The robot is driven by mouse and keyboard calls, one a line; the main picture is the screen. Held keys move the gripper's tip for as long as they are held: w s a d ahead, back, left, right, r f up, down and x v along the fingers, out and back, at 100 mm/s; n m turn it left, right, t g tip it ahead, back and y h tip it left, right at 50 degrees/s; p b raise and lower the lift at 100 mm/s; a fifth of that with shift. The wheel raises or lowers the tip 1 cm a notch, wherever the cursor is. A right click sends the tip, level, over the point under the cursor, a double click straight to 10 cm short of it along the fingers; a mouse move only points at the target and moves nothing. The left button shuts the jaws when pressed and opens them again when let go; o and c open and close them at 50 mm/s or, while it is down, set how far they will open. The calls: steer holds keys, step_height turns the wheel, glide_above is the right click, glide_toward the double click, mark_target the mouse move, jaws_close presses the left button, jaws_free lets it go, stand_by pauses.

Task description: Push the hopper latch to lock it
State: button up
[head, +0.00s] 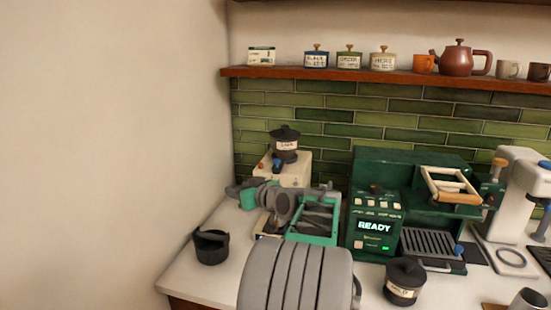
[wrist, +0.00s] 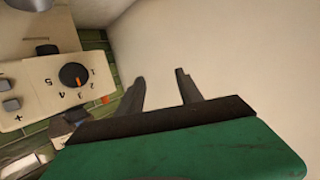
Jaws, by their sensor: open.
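The cream grinder (head: 298,167) stands on the counter by the left wall, with a dark labelled hopper (head: 285,143) on top. A small blue part (head: 276,164) shows below the hopper; I cannot tell for sure if it is the latch. My gripper (head: 232,190) is in front and left of the grinder, apart from the hopper. In the wrist view its two dark fingers (wrist: 158,82) are spread with nothing between them. The grinder's front panel (wrist: 60,85) with a numbered dial (wrist: 74,76) lies left of the fingers. No latch is clear there.
A black round container (head: 211,246) stands on the counter at front left. A green espresso machine (head: 376,225) showing READY is right of my arm. A dark lidded jar (head: 405,281) stands in front of it. A shelf (head: 390,82) holds jars, a teapot and cups. The plain wall is at left.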

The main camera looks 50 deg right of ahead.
mark_target(279, 161)
steer(key=s+d+r+m+t+h, duration=0.25)
steer(key=s+d+r, duration=0.25)
steer(key=s+d, duration=0.6)
steer(key=shift+n+h, duration=0.45)
steer(key=p+x, duration=0.3)
steer(key=x, duration=0.6)
steer(key=shift+w+d+f, duration=0.1)
steer(key=shift+c, duration=0.5)
jaws_close()
